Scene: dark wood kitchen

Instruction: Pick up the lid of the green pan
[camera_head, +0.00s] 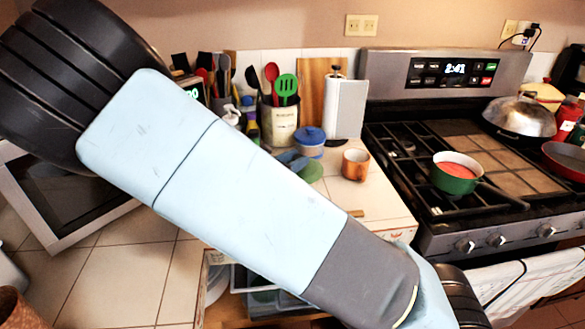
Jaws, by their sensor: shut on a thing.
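The green pan (456,180) stands upright on the front left part of the stove. Its top looks reddish-pink and its dark handle points right and forward. I see no separate lid on it. A shiny silver dome, which looks like a lid (520,114), sits at the back right of the stove. A flat green round thing (309,172) lies on the counter, partly behind my arm; I cannot tell whether it is a lid. My arm crosses the picture from upper left to lower right. My gripper is out of view, so what it holds is hidden.
A orange-brown mug (355,164), a blue-lidded jar (310,142), a utensil crock (280,122) and a paper towel roll (346,107) stand on the counter. A red pan (566,160) is at the stove's right. An open drawer (225,299) lies below my arm.

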